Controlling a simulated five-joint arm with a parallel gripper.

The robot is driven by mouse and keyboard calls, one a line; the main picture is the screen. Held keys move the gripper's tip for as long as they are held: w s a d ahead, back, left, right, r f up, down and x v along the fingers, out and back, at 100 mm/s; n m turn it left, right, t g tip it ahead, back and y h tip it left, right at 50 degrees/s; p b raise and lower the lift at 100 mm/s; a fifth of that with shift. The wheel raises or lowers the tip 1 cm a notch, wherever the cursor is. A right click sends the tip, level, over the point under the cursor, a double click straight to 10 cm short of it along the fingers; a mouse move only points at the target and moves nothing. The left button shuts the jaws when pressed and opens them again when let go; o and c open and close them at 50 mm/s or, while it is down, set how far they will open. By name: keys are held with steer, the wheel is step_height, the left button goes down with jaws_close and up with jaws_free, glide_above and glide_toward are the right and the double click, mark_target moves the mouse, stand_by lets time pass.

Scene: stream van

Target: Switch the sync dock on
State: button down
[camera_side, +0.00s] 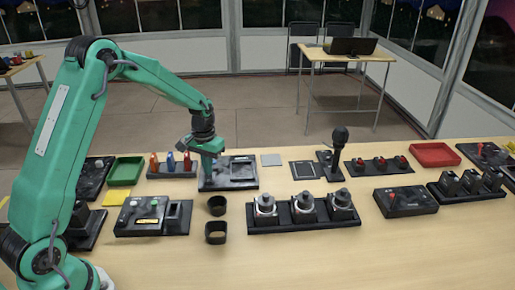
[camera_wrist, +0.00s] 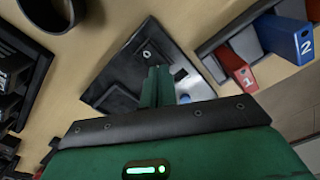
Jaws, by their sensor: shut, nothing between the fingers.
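A flat grey and black unit, which looks like the sync dock (camera_side: 243,170), lies at the back of the table, left of centre. In the wrist view the unit (camera_wrist: 117,78) lies tilted in the picture, with dark recessed areas and a small blue patch beside my fingers. No label on it is readable. My gripper (camera_side: 207,177) is shut and empty, pointing down over the left part of the unit. In the wrist view my gripper (camera_wrist: 157,72) hides part of the unit's face. I cannot tell whether the fingertips touch it.
A rack of numbered red and blue pieces (camera_wrist: 290,38) stands close beside the unit. Two black cups (camera_side: 216,206) are in front.

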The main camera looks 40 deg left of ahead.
steer(key=shift+f, duration=0.5)
stand_by(0.5)
steer(key=shift+r, duration=3.55)
steer(key=s+d+r+m+t, duration=0.1)
steer(key=s+d+r, duration=0.2)
steer(key=s+r, duration=0.35)
steer(key=s+d+r+t, duration=0.2)
steer(key=s+d+r, duration=0.25)
steer(key=r, duration=0.25)
steer(key=s+d+r+m+t, duration=0.1)
steer(key=s+d+m+t, duration=0.1)
steer(key=s, duration=1.2)
steer(key=shift+s+d+r+t, duration=0.3)
steer(key=shift+d, duration=0.35)
